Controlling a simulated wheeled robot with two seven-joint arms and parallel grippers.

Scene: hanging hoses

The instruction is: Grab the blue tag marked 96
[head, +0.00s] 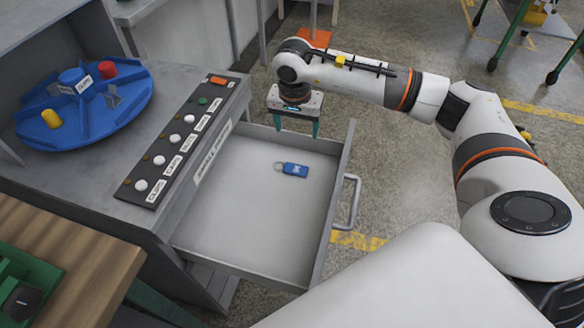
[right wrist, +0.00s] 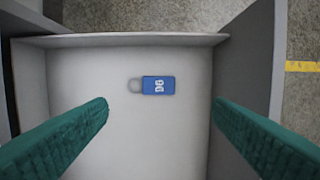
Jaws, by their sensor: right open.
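The blue tag (head: 295,170) lies flat on the floor of the open drawer (head: 235,225), with a grey loop at its left end. In the right wrist view the tag (right wrist: 158,85) carries white characters turned sideways; I cannot read them for certain. My right gripper (head: 297,128) points down above the far part of the drawer, apart from the tag. Its green fingers are spread with nothing between them, and in the right wrist view the tag lies beyond the gap between the fingertips (right wrist: 160,104). My left gripper is not in view.
The drawer walls stand around the tag, with a handle (head: 350,202) on the drawer front. The rest of the drawer is empty. A button panel (head: 180,138) and a blue round tray (head: 85,105) sit on the cabinet to the left.

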